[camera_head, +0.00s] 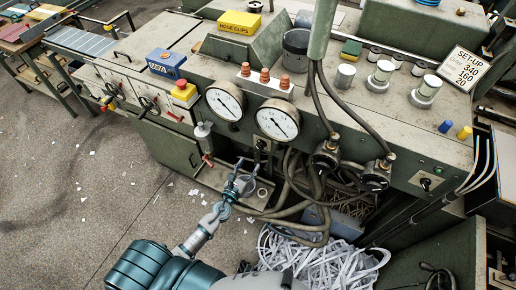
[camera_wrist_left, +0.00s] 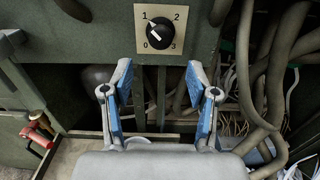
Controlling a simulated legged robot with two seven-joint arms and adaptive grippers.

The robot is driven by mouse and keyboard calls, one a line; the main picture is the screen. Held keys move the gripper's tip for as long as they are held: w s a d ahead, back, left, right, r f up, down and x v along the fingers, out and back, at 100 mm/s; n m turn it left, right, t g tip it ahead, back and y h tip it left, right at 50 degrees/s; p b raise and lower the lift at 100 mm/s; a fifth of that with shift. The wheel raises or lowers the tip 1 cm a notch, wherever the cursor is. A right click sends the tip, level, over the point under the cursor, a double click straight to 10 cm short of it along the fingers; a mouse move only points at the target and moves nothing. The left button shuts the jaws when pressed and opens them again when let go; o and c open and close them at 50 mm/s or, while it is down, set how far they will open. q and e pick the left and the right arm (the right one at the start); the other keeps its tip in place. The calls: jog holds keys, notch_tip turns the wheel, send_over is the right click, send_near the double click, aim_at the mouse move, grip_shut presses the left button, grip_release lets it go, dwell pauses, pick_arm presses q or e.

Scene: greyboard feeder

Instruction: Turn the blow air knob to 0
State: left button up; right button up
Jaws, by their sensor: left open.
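The blow air knob (camera_wrist_left: 160,34) is a black round knob on a square beige plate marked 0 to 3, at the top of the left wrist view. Its white pointer is turned up and left, toward 1. In the head view the knob (camera_head: 261,144) is small, on the panel front below the gauges. My left gripper (camera_head: 241,179) is just below and in front of the panel. In the left wrist view its two blue-padded fingers (camera_wrist_left: 158,80) are spread with nothing between them, below the knob plate and apart from the knob. My right gripper is not in view.
Two round gauges (camera_head: 278,120) sit on the panel front. Thick hoses (camera_head: 292,187) hang right of the gripper, above a heap of white strips (camera_head: 318,262). A red-handled valve (camera_wrist_left: 38,136) shows at lower left. Open floor (camera_head: 120,200) lies left.

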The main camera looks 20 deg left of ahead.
aim_at(260, 146)
pick_arm(q)
jog(key=w, duration=0.9)
jog(key=shift+d, duration=0.35)
jog(key=shift+c, duration=0.3)
jog(key=shift+s, duration=0.1)
grip_shut()
